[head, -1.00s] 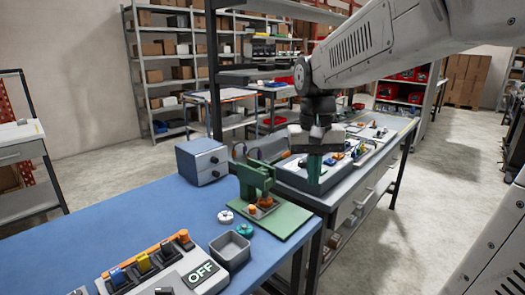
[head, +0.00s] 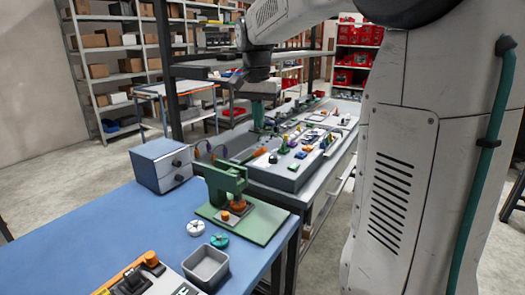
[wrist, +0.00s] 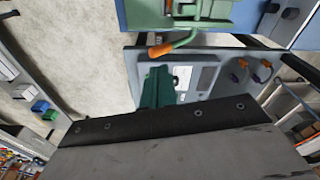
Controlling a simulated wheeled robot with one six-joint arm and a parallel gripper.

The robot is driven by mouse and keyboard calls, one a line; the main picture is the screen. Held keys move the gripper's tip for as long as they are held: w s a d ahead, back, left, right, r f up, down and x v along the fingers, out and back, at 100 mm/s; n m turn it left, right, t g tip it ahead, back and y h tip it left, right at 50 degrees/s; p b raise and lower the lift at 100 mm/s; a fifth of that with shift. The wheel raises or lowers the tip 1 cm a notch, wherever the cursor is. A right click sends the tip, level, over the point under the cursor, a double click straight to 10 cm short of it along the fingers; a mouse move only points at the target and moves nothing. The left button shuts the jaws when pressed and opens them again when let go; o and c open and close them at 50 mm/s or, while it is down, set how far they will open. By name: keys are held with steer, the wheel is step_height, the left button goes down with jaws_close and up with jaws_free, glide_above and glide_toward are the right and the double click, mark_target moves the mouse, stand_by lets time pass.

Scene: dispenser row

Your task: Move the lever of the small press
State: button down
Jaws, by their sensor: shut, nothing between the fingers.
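The small press (head: 224,182) is green and stands on a flat green base (head: 262,224) at the right end of the blue bench. Its lever shows in the wrist view as a green bar with an orange handle (wrist: 160,50), beside the press body (wrist: 185,12). In the head view the orange handle (head: 260,152) sticks out to the upper right of the press. My gripper (head: 258,118) is shut and empty, higher in the head view than the handle. In the wrist view its teal fingers (wrist: 158,86) point toward the orange handle, with no clear contact.
A grey-blue drawer box (head: 160,165) stands left of the press. A white disc (head: 195,228), a teal disc (head: 219,240) and a grey bin (head: 206,266) lie in front. A second bench holds a tray (head: 290,180) of small parts behind the press.

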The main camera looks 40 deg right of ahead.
steer(key=shift+w+d+f, duration=0.1)
steer(key=shift+d+f, duration=0.05)
steer(key=shift+f, duration=1.6)
steer(key=shift+w+d+f, duration=0.1)
steer(key=shift+d+f, duration=0.05)
steer(key=shift+f, duration=1.6)
steer(key=shift+f, duration=1.75)
steer(key=shift+s+a+r, duration=0.3)
steer(key=shift+s+a, duration=0.15)
steer(key=shift+a, duration=0.2)
steer(key=shift+s+a+r, duration=0.25)
steer(key=shift+s+a, duration=0.2)
steer(key=shift+a, duration=0.15)
steer(key=shift+r, duration=0.1)
glide_toward(260, 150)
steer(key=shift+s+a+f, duration=0.3)
steer(key=shift+a+f, duration=0.15)
steer(key=shift+a, duration=0.1)
steer(key=shift+s+a+f, duration=0.35)
steer(key=shift+a+f, duration=0.1)
steer(key=shift+a, duration=0.1)
